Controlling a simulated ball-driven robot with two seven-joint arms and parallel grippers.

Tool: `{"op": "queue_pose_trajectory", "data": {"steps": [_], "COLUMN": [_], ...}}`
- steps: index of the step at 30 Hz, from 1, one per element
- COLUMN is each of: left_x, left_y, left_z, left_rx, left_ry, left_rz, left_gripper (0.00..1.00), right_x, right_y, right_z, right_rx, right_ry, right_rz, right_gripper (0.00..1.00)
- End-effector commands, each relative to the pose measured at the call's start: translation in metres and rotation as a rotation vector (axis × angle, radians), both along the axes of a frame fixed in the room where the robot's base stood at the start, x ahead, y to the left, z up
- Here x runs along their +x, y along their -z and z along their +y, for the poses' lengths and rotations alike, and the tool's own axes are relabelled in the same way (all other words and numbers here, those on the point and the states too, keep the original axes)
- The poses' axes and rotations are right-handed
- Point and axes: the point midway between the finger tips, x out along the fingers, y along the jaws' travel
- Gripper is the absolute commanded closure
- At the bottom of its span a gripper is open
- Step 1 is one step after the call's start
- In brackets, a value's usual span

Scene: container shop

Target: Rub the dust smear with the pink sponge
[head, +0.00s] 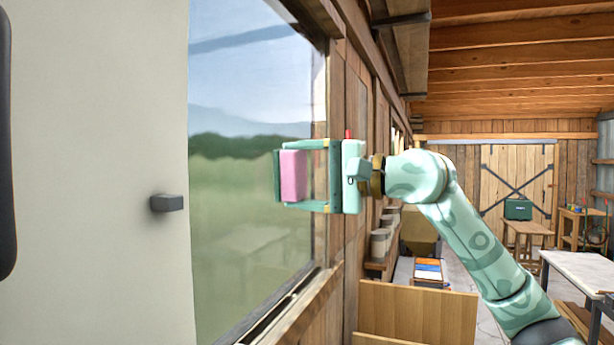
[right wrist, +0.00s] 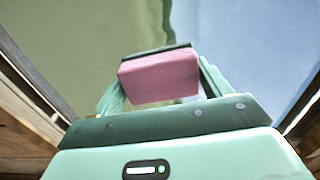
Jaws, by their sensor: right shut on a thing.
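The pink sponge (head: 293,177) is a small block with a dark green layer on its far side. My right gripper (head: 284,175) is shut on it, with one finger above and one below in the head view. The sponge also shows between the fingers in the right wrist view (right wrist: 160,77). The gripper is in front of the window pane (head: 240,250), near its right edge. I cannot tell whether the sponge touches the glass. I cannot make out a clear dust smear on the pane; part of the glass is hidden behind the gripper and sponge. My left gripper is out of view.
A pale panel (head: 95,200) with a small grey knob (head: 167,203) stands close on the left. The wooden window frame (head: 335,90) borders the glass. Several pots stand along the wall beyond. A wooden board (head: 415,312) is below, and a pale-topped table (head: 585,272) is at right.

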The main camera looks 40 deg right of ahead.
Motion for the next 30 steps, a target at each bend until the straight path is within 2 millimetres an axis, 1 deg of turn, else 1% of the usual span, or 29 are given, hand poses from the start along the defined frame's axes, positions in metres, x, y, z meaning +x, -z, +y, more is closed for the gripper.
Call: {"op": "queue_pose_trajectory", "data": {"steps": [1,6,10,13,17,24,30], "left_x": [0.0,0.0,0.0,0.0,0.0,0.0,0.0], "left_y": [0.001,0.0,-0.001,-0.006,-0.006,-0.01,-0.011], "left_z": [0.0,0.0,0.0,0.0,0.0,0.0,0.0], "left_rx": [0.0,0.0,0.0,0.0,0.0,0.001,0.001], "left_ry": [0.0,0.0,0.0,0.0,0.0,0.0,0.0], "left_rz": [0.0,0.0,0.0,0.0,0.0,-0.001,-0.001], "left_gripper": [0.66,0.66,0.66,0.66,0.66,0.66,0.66], "right_x": [-0.003,-0.011,-0.013,-0.013,-0.01,0.003,0.007], "right_y": [0.001,0.0,0.0,-0.005,-0.004,-0.004,-0.003], "right_z": [0.006,0.018,0.021,0.021,0.016,-0.005,-0.012], "right_rx": [-0.004,-0.003,-0.001,0.0,0.002,0.002,0.0], "right_ry": [-0.003,-0.002,-0.002,0.0,0.0,0.001,0.001], "right_rz": [0.001,0.001,0.001,0.001,0.003,0.003,0.002], "right_gripper": [0.41,0.41,0.41,0.41,0.41,0.41,0.41]}}
